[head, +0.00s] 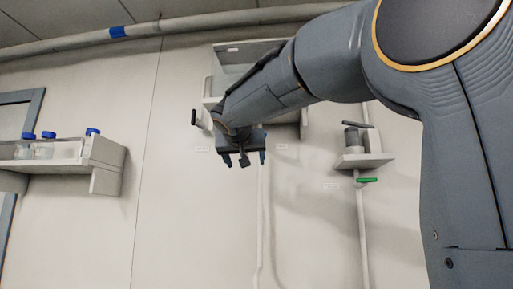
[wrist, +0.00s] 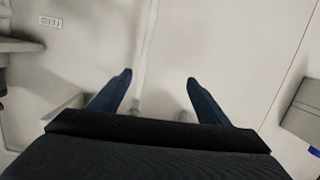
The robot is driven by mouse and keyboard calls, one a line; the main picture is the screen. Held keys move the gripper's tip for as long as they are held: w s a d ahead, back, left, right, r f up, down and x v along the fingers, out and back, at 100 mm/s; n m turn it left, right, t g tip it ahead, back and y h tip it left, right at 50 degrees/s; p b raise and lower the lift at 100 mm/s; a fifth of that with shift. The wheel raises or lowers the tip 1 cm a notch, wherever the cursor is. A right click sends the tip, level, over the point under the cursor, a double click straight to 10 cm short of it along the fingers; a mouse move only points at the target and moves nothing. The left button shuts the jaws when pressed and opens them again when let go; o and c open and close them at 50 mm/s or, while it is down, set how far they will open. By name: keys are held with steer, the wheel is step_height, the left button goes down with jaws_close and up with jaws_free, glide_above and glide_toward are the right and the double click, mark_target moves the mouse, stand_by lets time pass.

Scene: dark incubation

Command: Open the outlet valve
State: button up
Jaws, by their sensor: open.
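My gripper (head: 244,159) is open and empty in front of the wall, below the middle shelf unit. In the wrist view its two dark fingers (wrist: 156,82) stand apart with nothing between them but the wall and a pale pipe behind. A green lever (head: 367,180) sits on a thin vertical pipe under the small right shelf, lying roughly level and well to the right of my gripper. A black-ended handle (head: 194,117) sticks out at the left of the middle unit. I cannot tell which of these is the outlet valve; the wall labels are too small to read.
The middle shelf unit (head: 243,52) is partly hidden by my arm. A small right shelf (head: 364,160) holds a grey device (head: 353,138). A left shelf (head: 106,168) holds clear bottles with blue caps (head: 48,135). A pale pipe (wrist: 147,42) runs down the wall. The lower wall is mostly clear.

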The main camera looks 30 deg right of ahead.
steer(key=s+d+r+m+t+h, duration=0.1)
steer(key=s+d+r+m+h, duration=0.15)
steer(key=r, duration=0.75)
steer(key=shift+n+y, duration=0.35)
steer(key=shift+n, duration=0.1)
steer(key=p+x, duration=0.3)
steer(key=x, duration=0.3)
steer(key=shift+w, duration=0.35)
steer(key=c, duration=1.1)
steer(key=shift+o, duration=0.2)
